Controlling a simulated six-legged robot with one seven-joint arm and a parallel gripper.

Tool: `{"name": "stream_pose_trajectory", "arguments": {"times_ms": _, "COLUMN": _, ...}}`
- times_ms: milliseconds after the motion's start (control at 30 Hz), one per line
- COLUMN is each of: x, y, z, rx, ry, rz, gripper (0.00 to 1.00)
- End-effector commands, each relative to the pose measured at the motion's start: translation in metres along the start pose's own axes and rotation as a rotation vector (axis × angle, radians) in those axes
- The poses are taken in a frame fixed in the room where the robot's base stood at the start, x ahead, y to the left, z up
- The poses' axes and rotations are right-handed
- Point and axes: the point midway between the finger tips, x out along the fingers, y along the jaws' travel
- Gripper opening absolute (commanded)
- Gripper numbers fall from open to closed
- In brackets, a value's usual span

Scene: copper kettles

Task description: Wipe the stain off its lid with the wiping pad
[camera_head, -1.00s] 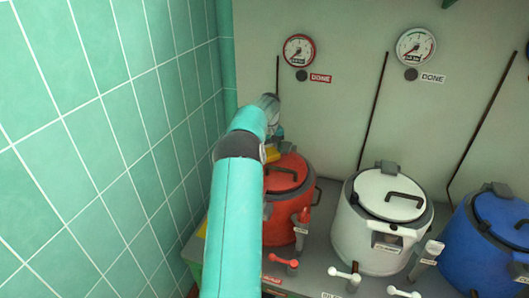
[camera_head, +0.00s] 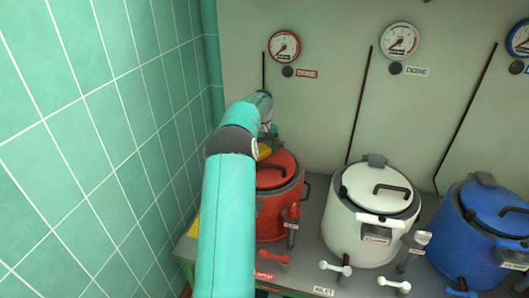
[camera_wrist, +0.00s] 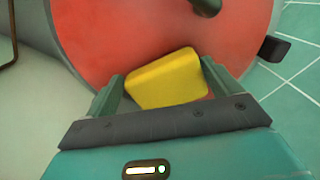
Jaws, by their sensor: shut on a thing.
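My gripper (camera_wrist: 163,85) is shut on the yellow wiping pad (camera_wrist: 165,80), one finger on each side of it. In the wrist view the pad lies over the red lid (camera_wrist: 105,45); I cannot tell whether it touches. A bit of the pad also shows in the head view (camera_head: 264,150), beside my arm at the red kettle (camera_head: 270,212). The kettle's lid has a dark handle (camera_head: 272,169). My arm hides the kettle's left part. I make out no clear stain on the visible lid, and the pad covers part of it.
A white kettle (camera_head: 345,232) and a blue kettle (camera_head: 487,254) stand to the right on the grey bench. Small taps or levers (camera_head: 336,268) stick out in front. Green tiled wall (camera_head: 80,150) is close on the left. Gauges (camera_head: 284,46) hang on the back wall.

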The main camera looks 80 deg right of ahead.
Motion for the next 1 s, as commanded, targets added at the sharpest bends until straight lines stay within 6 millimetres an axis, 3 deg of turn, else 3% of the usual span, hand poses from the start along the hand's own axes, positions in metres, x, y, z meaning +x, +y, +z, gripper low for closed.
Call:
{"name": "stream_pose_trajectory", "arguments": {"times_ms": 33, "x": -0.004, "y": 0.012, "z": -0.001, "rx": 0.017, "ry": 0.015, "rz": 0.033, "gripper": 0.51}}
{"name": "stream_pose_trajectory", "arguments": {"times_ms": 200, "x": -0.005, "y": 0.004, "z": -0.010, "rx": 0.018, "ry": 0.014, "rz": 0.033, "gripper": 0.47}}
{"name": "stream_pose_trajectory", "arguments": {"times_ms": 1000, "x": -0.002, "y": -0.031, "z": -0.041, "rx": 0.008, "ry": 0.014, "rz": 0.022, "gripper": 0.45}}
